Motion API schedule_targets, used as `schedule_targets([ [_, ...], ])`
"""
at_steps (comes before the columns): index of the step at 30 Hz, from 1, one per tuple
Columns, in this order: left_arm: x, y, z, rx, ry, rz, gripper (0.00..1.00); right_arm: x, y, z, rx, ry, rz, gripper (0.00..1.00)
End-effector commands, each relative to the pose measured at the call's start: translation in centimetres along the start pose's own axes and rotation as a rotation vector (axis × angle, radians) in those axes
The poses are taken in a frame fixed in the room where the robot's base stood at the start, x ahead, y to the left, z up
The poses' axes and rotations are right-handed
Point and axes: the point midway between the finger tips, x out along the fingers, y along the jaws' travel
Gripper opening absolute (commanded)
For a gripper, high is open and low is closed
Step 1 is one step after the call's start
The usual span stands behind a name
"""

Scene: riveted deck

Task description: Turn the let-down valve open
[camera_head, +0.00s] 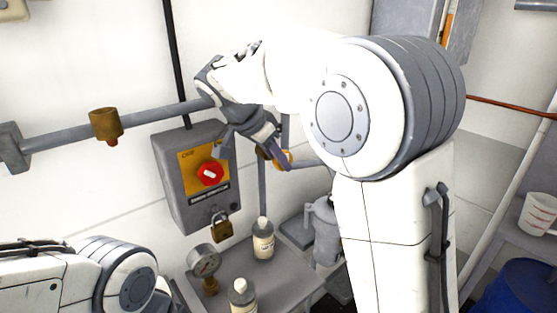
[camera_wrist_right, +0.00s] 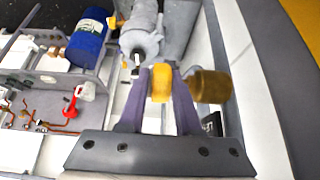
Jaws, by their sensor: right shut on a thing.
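The let-down valve's yellow handle (camera_head: 284,157) shows in the head view on the wall pipework, right of the grey switch box and partly hidden by my right gripper (camera_head: 274,152). In the right wrist view the yellow handle (camera_wrist_right: 161,84) stands between the purple fingers of my right gripper (camera_wrist_right: 160,95), which is shut on it. A brass cylinder (camera_wrist_right: 209,87) is just right of the fingers there. How far the valve is turned cannot be told. My left gripper is out of view; only part of my left arm shows at the lower left.
The grey box (camera_head: 175,190) carries a red knob (camera_head: 210,173) on a yellow plate. A padlock (camera_head: 221,227) hangs below it. A pressure gauge (camera_head: 204,262) and bottles (camera_head: 263,240) stand on the grey bench below. A brass fitting (camera_head: 105,124) sits on the left pipe.

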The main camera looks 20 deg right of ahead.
Motion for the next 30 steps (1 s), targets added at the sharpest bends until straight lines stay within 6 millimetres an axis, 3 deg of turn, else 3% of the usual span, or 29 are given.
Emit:
schedule_targets([
  [3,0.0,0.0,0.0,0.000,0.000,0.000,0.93,0.0,0.0,-0.1,-0.001,0.001,-0.002,0.00],
  [4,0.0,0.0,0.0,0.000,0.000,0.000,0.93,0.0,0.0,-0.1,-0.001,0.001,-0.002,0.40],
  [6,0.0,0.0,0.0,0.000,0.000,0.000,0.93,0.0,0.0,0.0,-0.001,0.001,-0.001,0.62],
  [18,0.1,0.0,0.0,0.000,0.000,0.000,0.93,-0.6,-0.1,0.0,0.000,0.000,-0.002,0.62],
  [30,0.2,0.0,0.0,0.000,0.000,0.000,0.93,-7.9,-0.1,0.0,-0.001,0.000,-0.004,0.62],
])
